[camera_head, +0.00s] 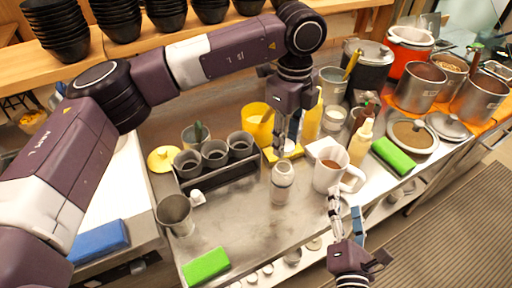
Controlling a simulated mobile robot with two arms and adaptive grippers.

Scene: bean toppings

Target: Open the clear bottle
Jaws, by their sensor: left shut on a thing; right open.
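The clear bottle (281,188) stands upright near the middle of the steel counter, with a pale top. My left gripper (282,153) points down over it from above. Its fingers are shut at the bottle's top; the exact contact, and whether the cap is loose, is too small to tell.
A dark rack (226,182) with grey cups stands left of the bottle, with a metal cup (174,214) before it. Yellow squeeze bottles (312,122) stand behind. Green sponges (206,265) lie at front left and right.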

